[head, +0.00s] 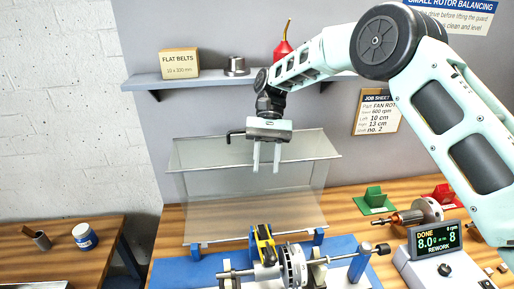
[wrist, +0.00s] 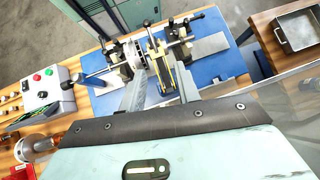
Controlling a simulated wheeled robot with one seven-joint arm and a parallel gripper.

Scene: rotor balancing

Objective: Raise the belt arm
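The belt arm (head: 262,243), yellow and dark with a blue part, stands at the middle of the blue balancing machine (head: 345,245), beside the rotor (head: 293,265). In the wrist view the belt arm (wrist: 158,62) shows between my fingers, beyond their tips, with the rotor (wrist: 137,58) next to it. Whether the belt touches the rotor shaft is too small to tell. My gripper (head: 267,170) is open and empty, fingers pointing down, well above the belt arm. It also shows in the wrist view (wrist: 160,88).
A clear guard (head: 200,215) stands behind the rotor, close to my gripper. The control box display (head: 434,241) reads DONE, 0 rpm, REWORK. Green (head: 374,200) and red (head: 445,197) holders stand at the right. A shelf (head: 200,83) runs along the wall.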

